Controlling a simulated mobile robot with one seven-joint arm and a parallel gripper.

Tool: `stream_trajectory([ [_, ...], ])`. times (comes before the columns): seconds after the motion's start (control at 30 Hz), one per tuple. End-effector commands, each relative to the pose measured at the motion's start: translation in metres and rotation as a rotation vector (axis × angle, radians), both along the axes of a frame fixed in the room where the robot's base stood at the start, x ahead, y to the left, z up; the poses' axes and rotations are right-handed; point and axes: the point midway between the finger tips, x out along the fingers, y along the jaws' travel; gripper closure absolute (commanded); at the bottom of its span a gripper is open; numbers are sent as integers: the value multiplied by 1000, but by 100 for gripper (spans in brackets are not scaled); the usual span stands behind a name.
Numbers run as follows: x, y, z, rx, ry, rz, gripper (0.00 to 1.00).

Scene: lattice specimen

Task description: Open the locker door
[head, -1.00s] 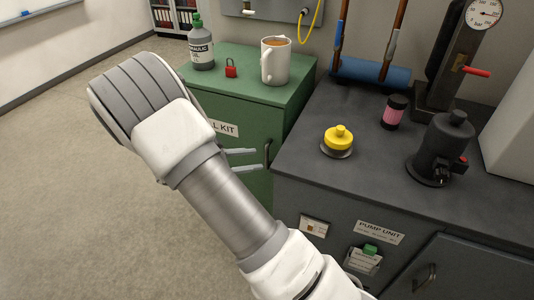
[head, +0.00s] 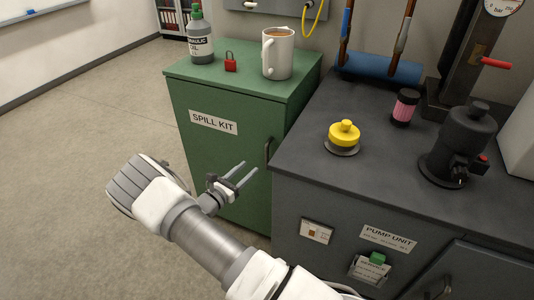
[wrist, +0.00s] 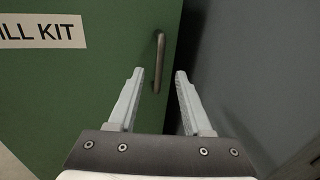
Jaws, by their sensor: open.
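The green locker (head: 222,150) has a closed door with a "SPILL KIT" label (head: 213,122). Its dark vertical handle (head: 268,152) is near the door's right edge. In the wrist view the handle (wrist: 159,62) stands just beyond my gripper's fingertips, nearly in line with the gap between them but nearer the left one. My gripper (head: 246,177) is open and empty, in front of the door and lower left of the handle in the head view. In the wrist view, my gripper (wrist: 159,73) shows both fingers apart, with no visible contact with the handle.
A grey pump unit cabinet (head: 330,200) stands close on the right of the locker. On the locker top are a mug (head: 279,56), a red padlock (head: 230,64) and an oil bottle (head: 200,42). Open floor (head: 75,140) lies to the left.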

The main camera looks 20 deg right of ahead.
Motion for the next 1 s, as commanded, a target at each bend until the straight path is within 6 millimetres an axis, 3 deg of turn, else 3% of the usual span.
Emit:
stream_trajectory([
  [0.3,38,-60,-2,1,-2,-4,50],
  [0.5,56,-86,-1,1,-2,-3,50],
  [0.97,64,-97,0,1,1,-1,50],
  [1.0,64,-97,0,1,1,-1,54],
])
